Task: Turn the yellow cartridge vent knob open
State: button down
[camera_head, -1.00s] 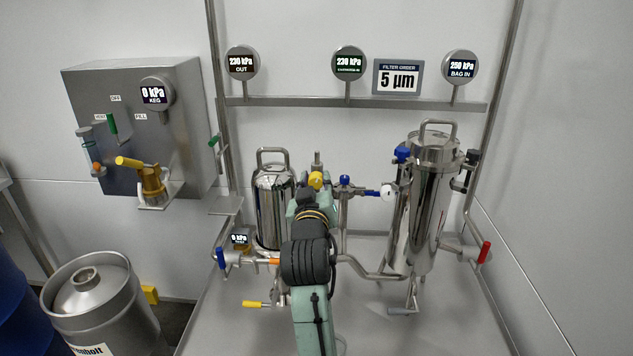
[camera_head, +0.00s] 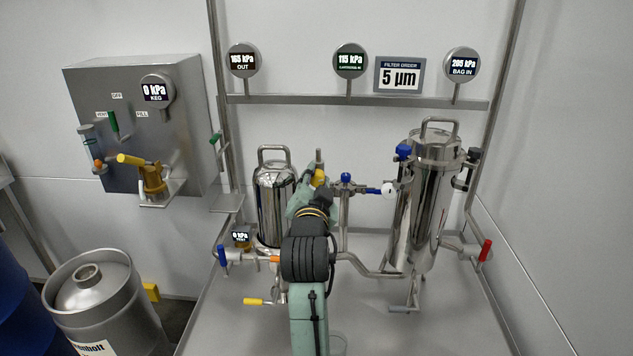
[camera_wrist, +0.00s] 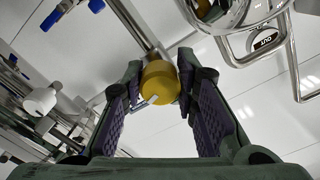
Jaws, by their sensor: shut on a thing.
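The yellow vent knob (camera_head: 319,177) shows just above the end of my arm in the head view, beside the tall steel cartridge housing (camera_head: 276,208). In the wrist view the yellow knob (camera_wrist: 159,82) is a round cap with a pale mark on its face, on a steel pipe. My gripper (camera_wrist: 158,88) has its purple-padded fingers on both sides of the knob and is shut on it. The exact contact at the fingertips is hard to see. My arm hides part of the piping in the head view.
Gauges on the rail read 165 kPa at the out gauge (camera_head: 242,60), about 115 at the middle gauge (camera_head: 350,61) and about 205 at the bag-in gauge (camera_head: 462,65). A blue-handled valve (camera_head: 346,178) and the bag filter housing (camera_head: 425,205) stand to the right.

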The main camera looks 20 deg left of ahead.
jog(key=shift+m, duration=1.5)
jog(key=shift+r, duration=0.1)
jog(key=c, duration=1.2)
grip_release()
jog(key=shift+c, duration=0.2)
jog(key=v, duration=0.7)
jog(key=shift+s, duration=0.3)
